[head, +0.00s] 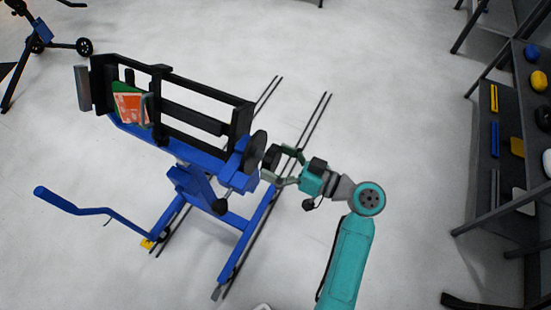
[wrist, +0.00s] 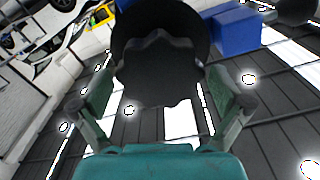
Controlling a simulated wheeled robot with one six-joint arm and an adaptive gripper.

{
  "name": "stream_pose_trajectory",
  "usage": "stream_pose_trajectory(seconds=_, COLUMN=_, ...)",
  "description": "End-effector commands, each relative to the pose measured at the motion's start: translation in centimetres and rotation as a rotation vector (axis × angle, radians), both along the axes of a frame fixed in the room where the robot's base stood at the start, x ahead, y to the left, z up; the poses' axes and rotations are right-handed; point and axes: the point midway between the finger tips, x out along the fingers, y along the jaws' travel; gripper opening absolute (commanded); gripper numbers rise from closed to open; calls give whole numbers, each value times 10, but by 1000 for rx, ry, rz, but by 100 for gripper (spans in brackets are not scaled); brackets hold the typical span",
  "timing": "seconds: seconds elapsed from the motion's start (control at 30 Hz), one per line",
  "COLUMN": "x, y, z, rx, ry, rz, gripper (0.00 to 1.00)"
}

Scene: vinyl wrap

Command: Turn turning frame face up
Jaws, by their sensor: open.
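The turning frame (head: 205,123) is a black rectangular frame on a blue stand (head: 195,185), tilted, left of centre in the head view. An orange and green panel (head: 132,106) is held near its left end. A black round disc (head: 255,151) sits at its right end; it also shows in the wrist view (wrist: 125,35), with a dark lobed knob (wrist: 158,75) in front. My gripper (head: 274,165) is just right of the disc. In the wrist view my gripper's fingers (wrist: 158,95) are apart, on either side of the knob, with visible gaps.
A blue crank-like bar (head: 75,207) sticks out from the stand's lower left. The stand's legs (head: 232,262) spread on the pale floor. A dark shelf rack (head: 487,150) with coloured items stands at the right. The floor between rack and arm is clear.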

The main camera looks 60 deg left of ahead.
Motion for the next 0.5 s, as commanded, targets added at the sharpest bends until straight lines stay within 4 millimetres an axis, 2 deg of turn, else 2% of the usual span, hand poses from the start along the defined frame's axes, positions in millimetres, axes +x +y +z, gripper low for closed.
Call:
stream_pose_trajectory(seconds=0.07, x=0, y=0, z=0, rx=0, ry=0, rz=0, gripper=98)
stream_pose_trajectory(seconds=0.37, x=0, y=0, z=0, rx=0, ry=0, rz=0, gripper=22)
stream_pose_trajectory(seconds=0.4, x=0, y=0, z=0, rx=0, ry=0, rz=0, gripper=19)
stream_pose_trajectory(seconds=0.5, x=0, y=0, z=0, rx=-1, ry=2, rz=0, gripper=19)
